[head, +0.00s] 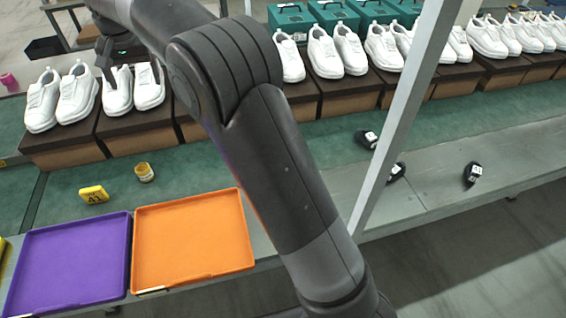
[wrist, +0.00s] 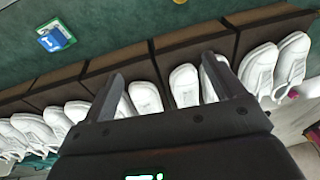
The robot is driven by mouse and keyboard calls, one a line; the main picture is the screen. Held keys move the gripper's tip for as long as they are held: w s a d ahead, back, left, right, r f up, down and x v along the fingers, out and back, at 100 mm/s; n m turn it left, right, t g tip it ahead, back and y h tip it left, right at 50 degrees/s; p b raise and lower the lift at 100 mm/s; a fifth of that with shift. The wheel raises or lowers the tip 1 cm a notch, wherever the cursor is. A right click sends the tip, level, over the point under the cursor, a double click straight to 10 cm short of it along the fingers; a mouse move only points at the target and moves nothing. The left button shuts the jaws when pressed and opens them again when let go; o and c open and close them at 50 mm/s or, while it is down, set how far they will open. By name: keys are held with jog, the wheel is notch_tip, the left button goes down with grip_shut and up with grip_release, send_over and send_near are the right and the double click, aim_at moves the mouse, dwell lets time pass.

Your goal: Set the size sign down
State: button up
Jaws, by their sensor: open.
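The size sign (head: 94,194), a small yellow block marked 41, rests on the green surface in front of the shoe boxes, just behind the trays. I cannot tell whether it stands or leans. My gripper (head: 132,82) is open and empty, farther back than the sign, over a pair of white shoes (head: 148,88) on a brown box. In the wrist view my gripper (wrist: 163,70) has its fingers spread before the row of shoes and boxes. I do not see the sign in that view.
A purple tray (head: 70,265) and an orange tray (head: 192,238) lie empty in front. A green-and-blue card (wrist: 55,36) shows in the wrist view. Black tagged items (head: 472,174) lie right, beyond a grey post (head: 400,118).

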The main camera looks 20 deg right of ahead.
jog(key=s+d+r+t, duration=0.1)
jog(key=s+d+r, duration=0.3)
jog(key=s+d, duration=0.55)
jog(key=s+d+r+t, duration=0.1)
jog(key=s+d+r, duration=0.2)
jog(key=s+d, duration=0.7)
jog(key=s+d+f, duration=0.4)
jog(key=s+d, duration=0.2)
jog(key=s, duration=0.2)
jog(key=s+d+f+t+h, duration=0.1)
jog(key=s+d+f, duration=0.4)
jog(key=s+d, duration=0.2)
jog(key=s, duration=0.2)
jog(key=shift+s+t, duration=0.3)
